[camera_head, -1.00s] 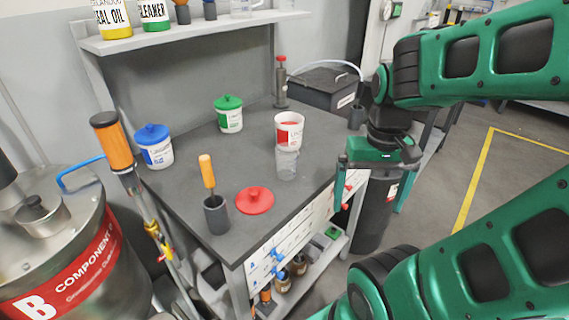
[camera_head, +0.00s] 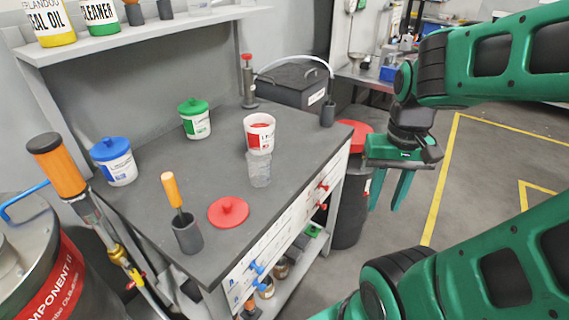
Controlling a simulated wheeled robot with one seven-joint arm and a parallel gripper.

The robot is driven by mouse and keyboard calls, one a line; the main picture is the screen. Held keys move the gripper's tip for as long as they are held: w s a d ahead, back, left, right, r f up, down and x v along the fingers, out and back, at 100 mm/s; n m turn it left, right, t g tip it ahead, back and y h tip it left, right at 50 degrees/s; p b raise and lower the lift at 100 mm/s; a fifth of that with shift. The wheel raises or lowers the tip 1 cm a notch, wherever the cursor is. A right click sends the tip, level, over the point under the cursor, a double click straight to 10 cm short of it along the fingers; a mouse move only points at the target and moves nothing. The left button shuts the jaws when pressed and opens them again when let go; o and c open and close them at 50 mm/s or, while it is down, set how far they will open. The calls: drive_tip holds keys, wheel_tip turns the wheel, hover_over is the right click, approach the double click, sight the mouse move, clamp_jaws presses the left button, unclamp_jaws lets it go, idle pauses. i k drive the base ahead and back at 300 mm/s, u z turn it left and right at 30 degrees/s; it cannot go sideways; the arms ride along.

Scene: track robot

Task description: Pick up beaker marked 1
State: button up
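A clear beaker (camera_head: 260,170) stands upright on the grey workbench (camera_head: 290,140), right in front of an open white tub (camera_head: 258,128) with a red label. No number can be read on the beaker at this size, so I cannot tell if it is marked 1. My gripper (camera_head: 388,200) is to the right of the bench and of the beaker, with its two green fingers pointing down. The fingers are apart with nothing between them.
A red lid (camera_head: 228,212) and a grey holder (camera_head: 187,233) with an orange-handled tool stand left of the beaker. Blue-lidded (camera_head: 114,162) and green-lidded (camera_head: 195,119) tubs are farther back. A dark bin with a red top (camera_head: 352,140) is beside the bench; floor at right is clear.

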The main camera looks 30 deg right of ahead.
sight(258, 159)
drive_tip(key=z, duration=0.6)
drive_tip(key=k, duration=1.85)
drive_tip(key=u, duration=0.35)
drive_tip(key=i, duration=1.55)
